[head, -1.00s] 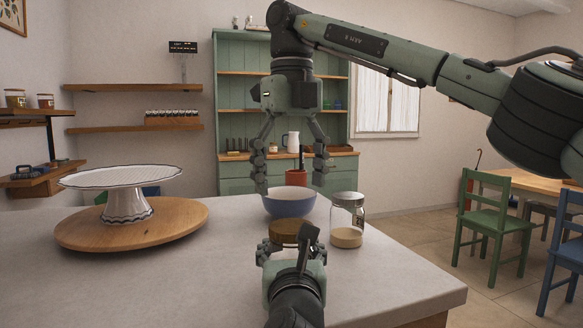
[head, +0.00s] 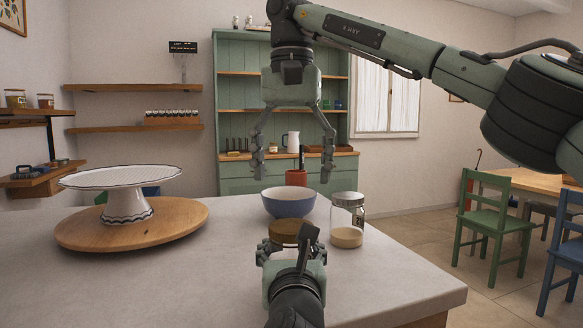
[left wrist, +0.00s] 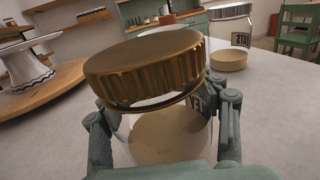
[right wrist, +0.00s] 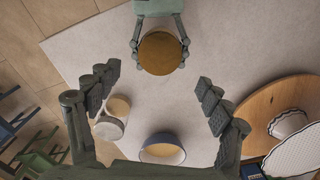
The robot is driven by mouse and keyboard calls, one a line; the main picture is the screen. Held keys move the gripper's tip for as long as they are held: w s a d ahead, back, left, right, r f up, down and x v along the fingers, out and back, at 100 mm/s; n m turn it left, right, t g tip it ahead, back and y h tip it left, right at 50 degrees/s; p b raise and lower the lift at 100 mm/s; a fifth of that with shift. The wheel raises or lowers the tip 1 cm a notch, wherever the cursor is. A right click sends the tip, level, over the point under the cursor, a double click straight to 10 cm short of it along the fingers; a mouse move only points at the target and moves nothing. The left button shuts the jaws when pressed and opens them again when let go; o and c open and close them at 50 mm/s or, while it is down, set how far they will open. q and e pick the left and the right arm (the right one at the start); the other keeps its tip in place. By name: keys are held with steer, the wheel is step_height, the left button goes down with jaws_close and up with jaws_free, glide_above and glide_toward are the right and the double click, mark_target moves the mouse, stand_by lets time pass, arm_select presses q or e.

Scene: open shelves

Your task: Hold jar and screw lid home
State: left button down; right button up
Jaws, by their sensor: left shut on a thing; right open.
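A jar (left wrist: 168,140) with pale contents stands at the table's near side; my left gripper (head: 291,252) is shut around its body. In the left wrist view the gripper's fingers (left wrist: 166,118) press on both sides of the glass. A ribbed brass-coloured lid (left wrist: 145,68) is on the jar's mouth. It looks tilted there, with a gap and a thin rim showing below it. The lid also shows from above in the right wrist view (right wrist: 160,53). My right gripper (head: 292,172) is open and empty, above and beyond the lid, its fingers pointing down.
A blue bowl (head: 289,204) stands behind the held jar. A second glass jar (head: 347,222) with a grey lid stands close on the right. A white cake stand (head: 127,204) on a round wooden board (head: 85,235) is at the left.

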mark_target(292, 225)
steer(key=shift+n, duration=0.9)
steer(key=shift+f, duration=4)
steer(key=shift+c, duration=0.6)
